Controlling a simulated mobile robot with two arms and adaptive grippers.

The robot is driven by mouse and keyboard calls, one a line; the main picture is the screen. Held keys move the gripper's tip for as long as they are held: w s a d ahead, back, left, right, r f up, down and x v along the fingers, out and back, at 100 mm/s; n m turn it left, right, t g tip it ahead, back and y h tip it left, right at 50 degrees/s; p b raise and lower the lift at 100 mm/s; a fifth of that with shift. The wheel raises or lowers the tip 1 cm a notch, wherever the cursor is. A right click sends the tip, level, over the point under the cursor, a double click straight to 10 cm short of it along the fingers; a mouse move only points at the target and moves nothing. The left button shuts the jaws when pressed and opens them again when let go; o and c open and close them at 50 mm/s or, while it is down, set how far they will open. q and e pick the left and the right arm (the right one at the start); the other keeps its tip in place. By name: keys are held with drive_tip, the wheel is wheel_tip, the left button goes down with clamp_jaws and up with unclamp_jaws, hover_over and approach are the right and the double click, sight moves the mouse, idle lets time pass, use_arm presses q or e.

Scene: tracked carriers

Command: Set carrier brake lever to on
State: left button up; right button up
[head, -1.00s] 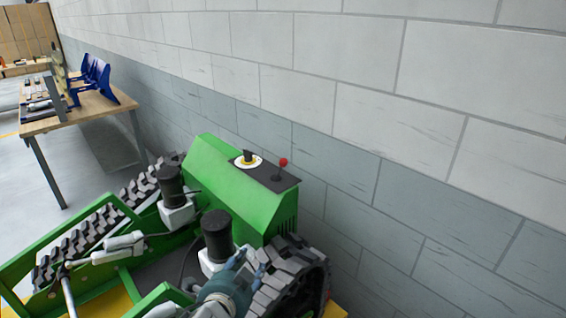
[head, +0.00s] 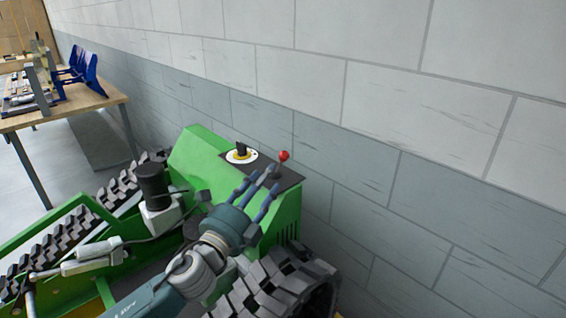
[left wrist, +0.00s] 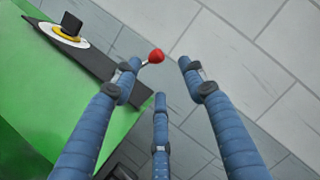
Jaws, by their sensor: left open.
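The brake lever is a short stick with a red ball knob (head: 284,156) on the dark panel on top of the green carrier (head: 200,157). In the left wrist view the red knob (left wrist: 156,56) shows between the spread fingers, close to the left finger's tip. My left gripper (head: 262,183) is open, its blue fingers over the panel's near edge and just short of the knob in the head view. The lever's base is partly hidden behind the left finger in the wrist view. I cannot tell whether a finger touches the knob. My right gripper is not in view.
A black rotary switch on a yellow and white disc (head: 242,154) sits beside the lever on the same panel. A grey block wall (head: 380,190) runs close behind the carrier. A black track (head: 290,285) lies below my arm. A wooden table (head: 95,98) stands at the far left.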

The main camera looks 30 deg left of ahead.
sight(281, 160)
use_arm(q)
drive_tip(key=shift+w+a+f, duration=0.2)
drive_tip(key=shift+w, duration=0.35)
drive_tip(key=shift+w+a+f, duration=0.15)
drive_tip(key=shift+w, duration=0.35)
drive_tip(key=w+p, duration=0.1)
drive_tip(key=w, duration=0.1)
drive_tip(key=w+r, duration=0.1)
drive_tip(key=w, duration=0.2)
drive_tip(key=w+p, duration=0.1)
drive_tip(key=w, duration=0.2)
drive_tip(key=shift+r+p, duration=0.25)
drive_tip(key=shift+p, duration=0.05)
drive_tip(key=shift+w+r, duration=0.1)
drive_tip(key=shift+w, duration=0.5)
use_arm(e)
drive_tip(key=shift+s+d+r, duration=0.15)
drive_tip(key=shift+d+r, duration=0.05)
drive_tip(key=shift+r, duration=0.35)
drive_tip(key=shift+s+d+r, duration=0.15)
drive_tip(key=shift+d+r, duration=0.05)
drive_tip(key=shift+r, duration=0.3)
use_arm(q)
clamp_jaws()
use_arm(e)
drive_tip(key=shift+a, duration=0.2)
